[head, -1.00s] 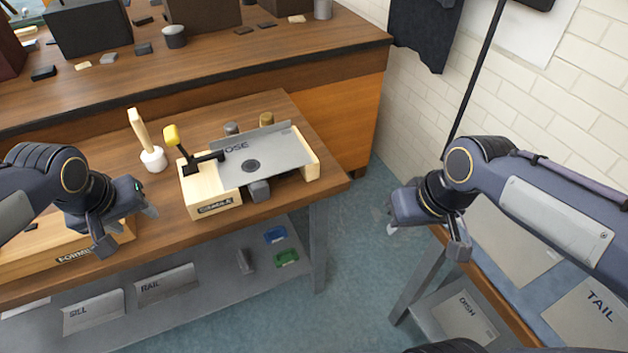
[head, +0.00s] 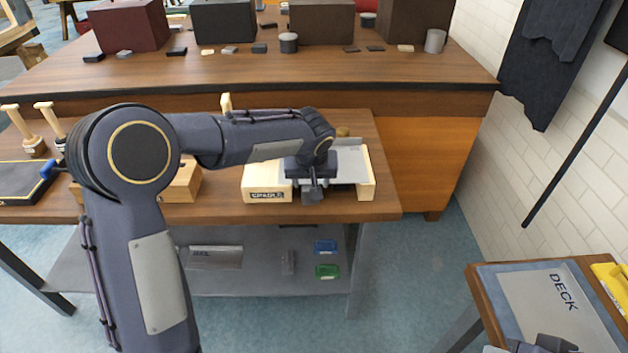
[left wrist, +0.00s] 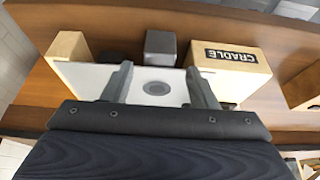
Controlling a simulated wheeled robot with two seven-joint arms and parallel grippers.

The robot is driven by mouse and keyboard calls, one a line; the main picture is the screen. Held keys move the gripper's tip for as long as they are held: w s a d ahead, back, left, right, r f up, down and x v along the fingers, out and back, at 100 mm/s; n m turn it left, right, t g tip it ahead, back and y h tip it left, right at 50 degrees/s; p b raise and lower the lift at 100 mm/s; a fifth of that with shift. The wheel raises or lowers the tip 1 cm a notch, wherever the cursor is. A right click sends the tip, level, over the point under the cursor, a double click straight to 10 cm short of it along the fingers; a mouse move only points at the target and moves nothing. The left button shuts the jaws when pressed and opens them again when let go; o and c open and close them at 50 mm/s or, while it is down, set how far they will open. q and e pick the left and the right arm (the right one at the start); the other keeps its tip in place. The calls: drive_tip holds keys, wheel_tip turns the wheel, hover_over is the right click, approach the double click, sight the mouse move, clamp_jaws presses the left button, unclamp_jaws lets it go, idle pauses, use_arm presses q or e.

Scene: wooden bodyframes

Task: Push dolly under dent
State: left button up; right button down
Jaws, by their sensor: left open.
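The wooden cradle (head: 267,195) stands on the workbench and carries a pale metal panel (head: 352,163). In the left wrist view, the dent shows as a dark round mark (left wrist: 156,88) on the panel (left wrist: 92,80). The dolly, a grey block (left wrist: 161,45), sits at the cradle's open front, between its two wooden blocks and beside the panel's edge. My left gripper (head: 312,197) is over the cradle's front. In the left wrist view its open fingers (left wrist: 158,72) straddle the dent, with nothing held. A dark part of my right arm shows at the bottom right edge; its jaws cannot be made out.
A mallet handle (head: 226,102) shows behind my left forearm. A side table at the right holds a DECK panel (head: 555,303). Open floor lies between the benches.

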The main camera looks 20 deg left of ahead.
use_arm(q)
drive_tip(key=shift+x, duration=3.9)
clamp_jaws()
